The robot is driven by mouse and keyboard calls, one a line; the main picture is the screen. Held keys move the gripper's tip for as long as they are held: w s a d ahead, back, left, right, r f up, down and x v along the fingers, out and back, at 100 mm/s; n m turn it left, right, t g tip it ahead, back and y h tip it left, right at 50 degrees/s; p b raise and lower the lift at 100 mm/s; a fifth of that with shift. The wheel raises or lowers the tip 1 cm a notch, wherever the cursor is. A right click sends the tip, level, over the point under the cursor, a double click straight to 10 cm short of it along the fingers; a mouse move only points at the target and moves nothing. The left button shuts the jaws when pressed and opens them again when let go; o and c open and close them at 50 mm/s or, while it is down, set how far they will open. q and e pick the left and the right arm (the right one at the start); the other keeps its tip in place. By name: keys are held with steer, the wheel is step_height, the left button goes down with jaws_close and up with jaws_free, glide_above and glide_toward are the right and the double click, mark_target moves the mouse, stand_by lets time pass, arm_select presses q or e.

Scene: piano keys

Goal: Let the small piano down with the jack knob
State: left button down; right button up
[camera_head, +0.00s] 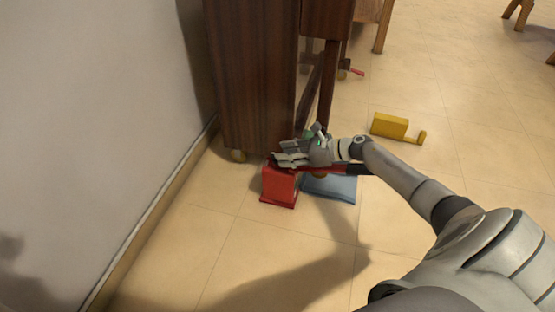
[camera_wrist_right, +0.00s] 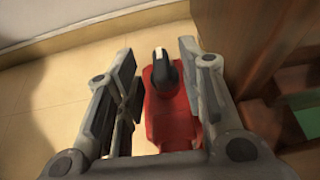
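The small piano (camera_head: 255,80) is a dark brown upright body close to the wall. A red jack (camera_head: 279,188) stands on the floor at its near lower corner. My right gripper (camera_head: 276,158) is just above the jack, beside the piano. In the right wrist view, the jack (camera_wrist_right: 175,110) has a black knob (camera_wrist_right: 162,68) on its top. The gripper's two fingers (camera_wrist_right: 158,58) stand apart on either side of the knob, with a gap visible to each. In the head view the gripper hides the knob. My left gripper is not in view.
A flat blue pad (camera_head: 340,188) lies on the floor right of the jack. A yellow block with a handle (camera_head: 390,125) lies further right. The wall (camera_head: 90,120) closes off the left. Wooden furniture legs (camera_head: 383,30) show at the back. The near floor is clear.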

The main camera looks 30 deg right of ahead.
steer(key=shift+b+x, duration=0.6)
steer(key=shift+x, duration=1.2)
